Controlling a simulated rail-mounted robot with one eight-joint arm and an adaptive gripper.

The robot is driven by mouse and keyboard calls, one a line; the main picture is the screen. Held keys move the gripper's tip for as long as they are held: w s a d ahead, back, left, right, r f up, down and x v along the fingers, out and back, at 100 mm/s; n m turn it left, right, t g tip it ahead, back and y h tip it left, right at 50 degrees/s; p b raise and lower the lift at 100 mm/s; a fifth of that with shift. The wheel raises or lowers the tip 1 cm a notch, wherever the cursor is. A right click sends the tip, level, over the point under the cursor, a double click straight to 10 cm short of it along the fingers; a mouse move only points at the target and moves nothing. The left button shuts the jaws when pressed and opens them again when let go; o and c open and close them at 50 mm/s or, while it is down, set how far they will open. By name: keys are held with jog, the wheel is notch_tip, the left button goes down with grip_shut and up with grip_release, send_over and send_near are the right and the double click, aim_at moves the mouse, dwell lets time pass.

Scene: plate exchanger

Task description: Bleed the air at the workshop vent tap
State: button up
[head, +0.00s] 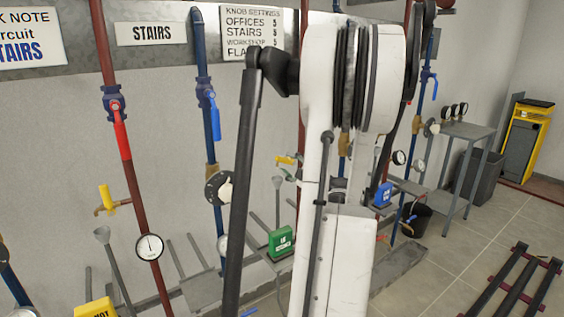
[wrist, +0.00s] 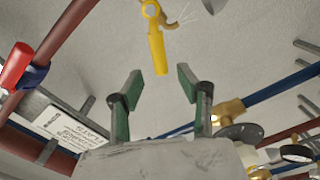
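A yellow tap lever (wrist: 157,50) stands out from the wall in the wrist view, with a brass spout (wrist: 172,22) beside its pivot. Thin pale streaks fan out near the spout. My gripper (wrist: 157,88) is open, with its two green-padded fingers apart and empty. The lever's tip lies just beyond the fingertips, roughly in line with the gap; I see no contact. In the head view a yellow tap (head: 285,160) shows just left of my white arm, which hides most of my gripper. No circuit name is readable at this tap.
A red valve handle (wrist: 15,65) and red pipe are at left in the wrist view; a dark dial (wrist: 240,132) and blue pipe are at right. A green box (head: 281,242) stands low by the wall.

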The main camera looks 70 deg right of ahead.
jog(key=v, duration=0.6)
jog(key=shift+s+a, duration=0.2)
